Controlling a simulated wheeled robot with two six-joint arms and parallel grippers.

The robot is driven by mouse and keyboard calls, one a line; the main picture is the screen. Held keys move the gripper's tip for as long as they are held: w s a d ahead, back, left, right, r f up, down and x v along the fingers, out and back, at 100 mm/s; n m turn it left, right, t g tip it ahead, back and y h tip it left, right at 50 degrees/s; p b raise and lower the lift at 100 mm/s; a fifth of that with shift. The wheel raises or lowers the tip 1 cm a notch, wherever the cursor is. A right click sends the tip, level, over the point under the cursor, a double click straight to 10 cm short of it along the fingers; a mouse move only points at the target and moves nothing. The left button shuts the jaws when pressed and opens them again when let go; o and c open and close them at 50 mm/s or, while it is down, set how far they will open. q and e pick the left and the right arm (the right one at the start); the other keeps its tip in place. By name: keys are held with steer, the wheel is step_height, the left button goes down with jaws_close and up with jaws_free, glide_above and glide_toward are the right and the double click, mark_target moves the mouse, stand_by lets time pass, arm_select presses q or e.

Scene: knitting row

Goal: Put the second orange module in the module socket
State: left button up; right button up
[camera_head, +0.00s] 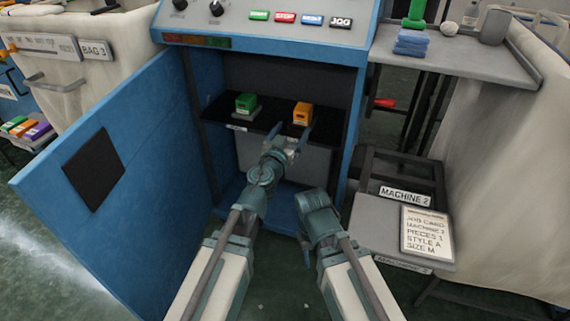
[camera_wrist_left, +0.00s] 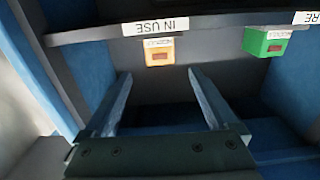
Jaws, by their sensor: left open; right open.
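An orange module (camera_head: 302,113) stands on the right part of the dark shelf inside the open blue cabinet. It also shows in the left wrist view (camera_wrist_left: 158,52), just beyond the fingertips and lined up with the gap between them. My left gripper (camera_head: 290,133) is open and empty in front of the shelf, its fingers (camera_wrist_left: 159,74) spread apart. A green module (camera_head: 245,102) sits on a grey base at the shelf's left part. I cannot make out an empty socket. My right gripper (camera_head: 307,255) is low in front of the cabinet, apart from the modules; its fingers are barely visible.
The blue cabinet door (camera_head: 105,165) stands open on the left. An "IN USE" label (camera_wrist_left: 155,27) is beside the orange module in the wrist view. Colored blocks (camera_head: 25,128) lie at far left. A job card (camera_head: 426,232) lies on a grey stand at right.

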arm_select(q)
steer(key=shift+a, duration=0.1)
steer(key=s+a+f+n+g+y, duration=0.5)
steer(key=s+a+f+y, duration=0.1)
steer(key=a+f+y, duration=0.4)
steer(key=s+d+f+m+g+h, duration=0.1)
steer(key=s+d+f+m+g, duration=0.1)
steer(key=s+f+g, duration=0.4)
steer(key=s+d+f+m+g+h, duration=0.2)
steer(key=s+f+g, duration=0.4)
steer(key=s, duration=0.9)
steer(key=shift+d+m+h, duration=0.3)
steer(key=shift+d+m, duration=0.4)
steer(key=shift+d, duration=0.25)
steer(key=shift+r, duration=0.15)
step_height(320, 180, up, 47)
steer(key=p, duration=4.7)
